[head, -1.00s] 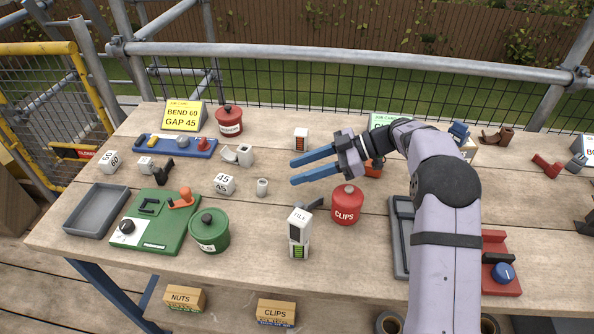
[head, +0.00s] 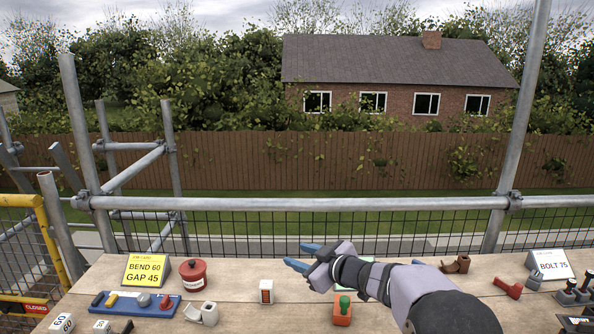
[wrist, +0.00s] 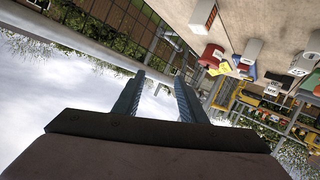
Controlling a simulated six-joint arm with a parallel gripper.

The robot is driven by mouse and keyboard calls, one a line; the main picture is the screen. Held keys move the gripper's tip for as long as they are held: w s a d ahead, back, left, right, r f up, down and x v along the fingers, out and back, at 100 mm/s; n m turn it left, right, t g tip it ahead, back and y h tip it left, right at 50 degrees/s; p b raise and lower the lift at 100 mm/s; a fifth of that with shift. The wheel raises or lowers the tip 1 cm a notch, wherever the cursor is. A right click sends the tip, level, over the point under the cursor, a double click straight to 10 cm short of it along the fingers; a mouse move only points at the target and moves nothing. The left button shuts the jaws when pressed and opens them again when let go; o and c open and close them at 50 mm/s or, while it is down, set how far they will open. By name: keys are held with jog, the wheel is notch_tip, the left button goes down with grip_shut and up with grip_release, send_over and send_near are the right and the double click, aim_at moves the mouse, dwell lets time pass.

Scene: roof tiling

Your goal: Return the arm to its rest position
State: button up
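My gripper (head: 308,266) is above the back middle of the workbench in the head view, with its blue fingers pointing left. In the wrist view the two fingers (wrist: 159,88) stand apart with nothing between them, so it is open and empty. The grey arm reaches up from the lower right of the head view. The wrist view is tilted and shows sky, railing and part of the bench at the upper right.
A yellow card (head: 145,270) reading BEND 60 GAP 45, a red lidded pot (head: 193,276) and a blue tray (head: 128,306) are on the left. A BOLT 75 card (head: 550,263) stands right. A scaffold rail (head: 260,203) runs behind.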

jog(key=s+d+f+m+g+h+p, duration=0.2)
jog(key=s+d+f+m+h+p, duration=0.15)
jog(key=s+d+m+h, duration=0.75)
jog(key=s+d+f+g+p, duration=0.1)
jog(key=s+f+g, duration=0.1)
jog(key=s, duration=0.7)
jog(key=s+d+f+g+y+p, duration=0.1)
jog(key=s+g, duration=0.3)
jog(key=s, duration=0.6)
jog(key=s+d+f+g+y+p, duration=0.1)
jog(key=s+f+g, duration=0.2)
jog(key=s, duration=0.7)
jog(key=shift+s, duration=0.2)
